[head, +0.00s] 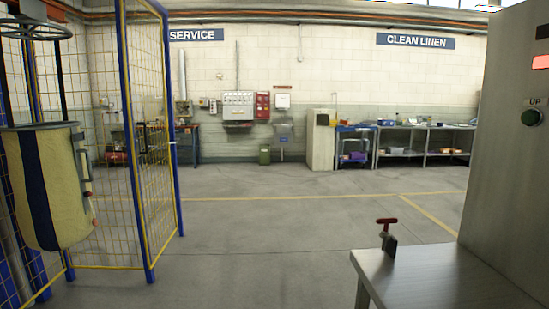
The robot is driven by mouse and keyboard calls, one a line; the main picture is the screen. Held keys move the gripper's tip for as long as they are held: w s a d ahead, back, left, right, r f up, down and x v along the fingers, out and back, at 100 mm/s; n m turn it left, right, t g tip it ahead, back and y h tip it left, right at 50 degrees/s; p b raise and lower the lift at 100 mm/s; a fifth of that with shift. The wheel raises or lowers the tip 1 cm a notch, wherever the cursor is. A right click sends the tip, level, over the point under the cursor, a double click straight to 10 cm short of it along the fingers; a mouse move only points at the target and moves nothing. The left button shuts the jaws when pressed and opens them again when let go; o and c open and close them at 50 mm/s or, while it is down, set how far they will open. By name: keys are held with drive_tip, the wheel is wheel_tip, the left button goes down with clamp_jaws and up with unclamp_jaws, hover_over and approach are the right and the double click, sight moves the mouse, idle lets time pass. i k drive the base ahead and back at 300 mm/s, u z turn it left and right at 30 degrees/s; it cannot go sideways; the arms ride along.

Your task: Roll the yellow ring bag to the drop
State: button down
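A pale yellow bag (75,180) with a wide dark blue vertical stripe hangs at the far left, its left edge close to the picture's edge. It has small fittings down its right side. A dark grey ring (38,28) hangs above the bag at the top left corner. How the ring joins the bag or the overhead gear is not clear. No drop point can be made out for certain. My gripper is not in view.
A yellow mesh fence with blue posts (178,150) stands just right of the bag. The middle floor is clear.

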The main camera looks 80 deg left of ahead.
sight(50, 177)
drive_tip(key=u, duration=3.05)
drive_tip(key=i, duration=1.35)
drive_tip(key=z, duration=0.45)
drive_tip(key=i, duration=1.6)
drive_tip(key=u, duration=0.95)
drive_tip(key=i, duration=0.85)
drive_tip(key=u, duration=0.5)
